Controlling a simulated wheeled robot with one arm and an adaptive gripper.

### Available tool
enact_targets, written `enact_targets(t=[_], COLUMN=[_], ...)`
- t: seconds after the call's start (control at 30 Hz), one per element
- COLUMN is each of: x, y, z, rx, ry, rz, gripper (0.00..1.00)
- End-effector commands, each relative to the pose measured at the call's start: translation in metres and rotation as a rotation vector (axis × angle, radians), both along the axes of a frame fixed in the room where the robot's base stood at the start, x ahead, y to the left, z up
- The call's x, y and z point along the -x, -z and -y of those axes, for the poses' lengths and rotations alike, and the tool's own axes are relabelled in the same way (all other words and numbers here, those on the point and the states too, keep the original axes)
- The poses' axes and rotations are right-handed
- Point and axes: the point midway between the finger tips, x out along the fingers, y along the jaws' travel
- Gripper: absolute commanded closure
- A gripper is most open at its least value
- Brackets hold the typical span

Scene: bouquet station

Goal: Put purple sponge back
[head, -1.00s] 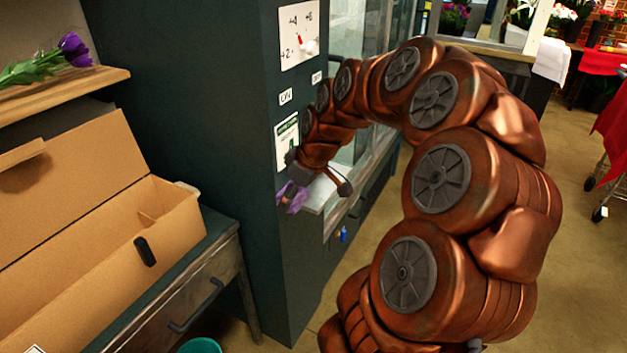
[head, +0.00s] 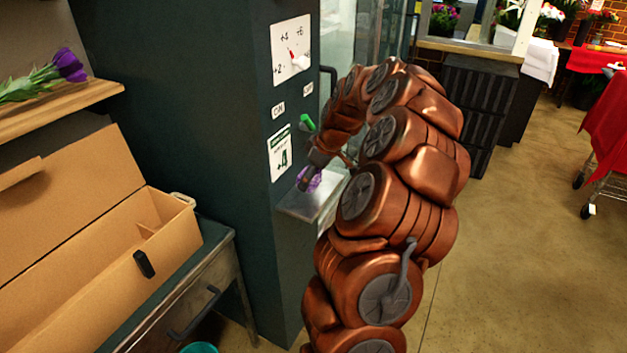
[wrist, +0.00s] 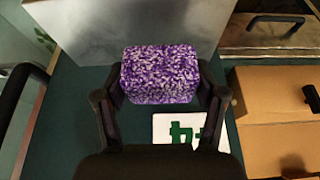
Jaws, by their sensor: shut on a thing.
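The purple sponge (wrist: 160,75) is a speckled purple and white block. In the wrist view it sits between the two fingers of my gripper (wrist: 160,98), which is shut on it. In the head view the purple sponge (head: 312,180) shows partly behind my gripper (head: 312,176), over or at a small metal shelf (head: 304,201) on the side of the dark green cabinet. In the wrist view the shelf (wrist: 100,30) lies just beyond the sponge. I cannot tell whether the sponge touches the shelf.
An open cardboard box (head: 100,270) stands on a drawer table at left. Purple tulips (head: 68,66) lie on a wooden shelf above.

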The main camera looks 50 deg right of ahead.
Motion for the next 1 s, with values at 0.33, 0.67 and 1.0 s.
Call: enact_targets(t=[0.33, 0.67, 1.0], x=[-0.007, -0.008, -0.008], y=[0.002, 0.018, 0.037], z=[0.015, 0.019, 0.018], rx=[-0.001, 0.000, 0.002], ry=[-0.002, -0.001, -0.001], rz=[-0.002, -0.002, 0.000], gripper=[0.63, 0.63, 0.63])
